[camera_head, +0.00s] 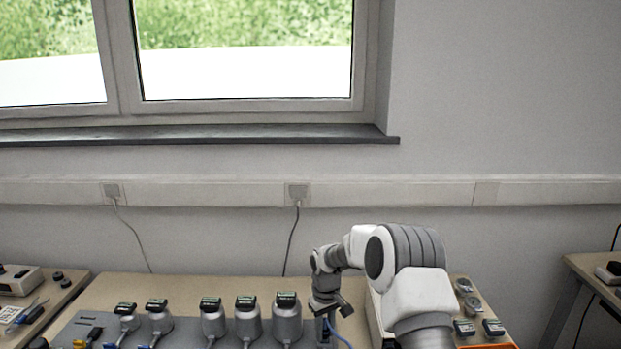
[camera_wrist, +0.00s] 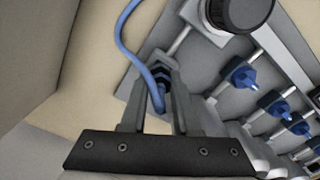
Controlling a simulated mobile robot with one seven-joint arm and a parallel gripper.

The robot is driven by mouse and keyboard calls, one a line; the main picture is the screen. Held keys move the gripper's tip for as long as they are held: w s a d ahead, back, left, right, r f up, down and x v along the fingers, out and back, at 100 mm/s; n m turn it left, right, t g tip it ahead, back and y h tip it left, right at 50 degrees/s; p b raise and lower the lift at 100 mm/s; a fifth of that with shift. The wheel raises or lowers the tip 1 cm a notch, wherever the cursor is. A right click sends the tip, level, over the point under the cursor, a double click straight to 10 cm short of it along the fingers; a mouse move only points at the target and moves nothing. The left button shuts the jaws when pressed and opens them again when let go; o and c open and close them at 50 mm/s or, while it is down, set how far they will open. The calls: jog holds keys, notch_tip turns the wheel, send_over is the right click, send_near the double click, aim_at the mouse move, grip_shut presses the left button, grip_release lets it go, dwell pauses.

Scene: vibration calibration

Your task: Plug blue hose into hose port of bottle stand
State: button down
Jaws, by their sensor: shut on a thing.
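My gripper (camera_wrist: 160,80) is shut on the end of the blue hose (camera_wrist: 131,45), which curves away to the upper left of the wrist view. In the head view my gripper (camera_head: 325,310) points down at the right end of the grey bottle stand (camera_head: 185,329), and a bit of blue hose (camera_head: 342,339) hangs beside it. In the wrist view the stand (camera_wrist: 205,57) lies close behind the fingertips, with several blue fittings (camera_wrist: 243,77) along it.
Several bottles (camera_head: 246,325) with black caps stand in a row left of my gripper. Small devices (camera_head: 464,327) and an orange-edged tray (camera_head: 490,346) lie to the right. Bare tabletop (camera_head: 180,285) shows behind the bottles. A wall and window are at the back.

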jog(key=shift+f+m+b, duration=0.1)
jog(key=shift+m+b, duration=0.35)
jog(key=shift+m, duration=1.45)
jog(key=shift+m+b, duration=0.3)
jog(key=shift+m, duration=1.7)
jog(key=m, duration=0.4)
jog(key=c, duration=0.6)
grip_release()
